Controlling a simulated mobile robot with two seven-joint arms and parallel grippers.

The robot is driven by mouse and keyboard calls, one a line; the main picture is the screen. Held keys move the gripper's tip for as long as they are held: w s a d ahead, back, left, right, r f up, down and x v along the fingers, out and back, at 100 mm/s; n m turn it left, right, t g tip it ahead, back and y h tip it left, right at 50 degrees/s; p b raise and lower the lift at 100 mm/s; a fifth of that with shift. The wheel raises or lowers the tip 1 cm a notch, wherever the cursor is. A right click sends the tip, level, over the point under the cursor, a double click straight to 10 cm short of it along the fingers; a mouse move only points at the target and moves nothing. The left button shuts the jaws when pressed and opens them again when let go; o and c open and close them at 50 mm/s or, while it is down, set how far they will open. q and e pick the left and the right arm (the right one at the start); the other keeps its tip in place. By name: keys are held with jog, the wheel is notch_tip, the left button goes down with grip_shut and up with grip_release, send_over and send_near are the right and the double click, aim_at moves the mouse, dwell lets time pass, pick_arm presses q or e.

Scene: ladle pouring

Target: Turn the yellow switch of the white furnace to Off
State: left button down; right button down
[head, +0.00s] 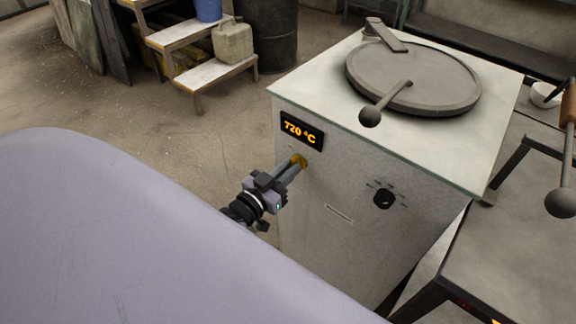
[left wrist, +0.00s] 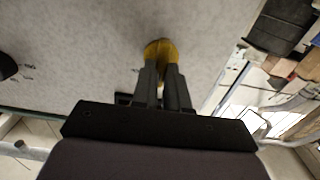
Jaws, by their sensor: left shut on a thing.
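The white furnace (head: 345,215) stands right of centre in the head view. Its front face has a display (head: 302,131) lit with "720 °C". The yellow switch (head: 299,161) sits on the front just below the display. My left gripper (head: 296,168) reaches it from the lower left and is shut on it. In the left wrist view the yellow switch (left wrist: 160,48) shows between and beyond the two dark fingertips (left wrist: 161,70). The fingers hide part of the switch, and I cannot read its position. My right gripper is not in view.
A black knob (head: 384,198) is on the furnace front, right of the switch. A round lid (head: 412,80) with a ball-ended handle covers the furnace top. A dark-edged table (head: 520,250) with a ladle (head: 562,200) stands at the right. Wooden steps (head: 212,76) stand behind left.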

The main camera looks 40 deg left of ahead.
pick_arm(q)
jog(key=shift+a+f+n+p, duration=0.1)
jog(key=shift+n+p, duration=0.2)
jog(key=shift+n, duration=1.8)
jog(key=shift+a+n+p, duration=0.1)
jog(key=shift+n+p, duration=0.2)
jog(key=shift+n, duration=2.1)
jog(key=c, duration=1.1)
grip_release()
jog(key=shift+c, duration=0.2)
jog(key=s, duration=0.7)
jog(key=shift+a, duration=0.3)
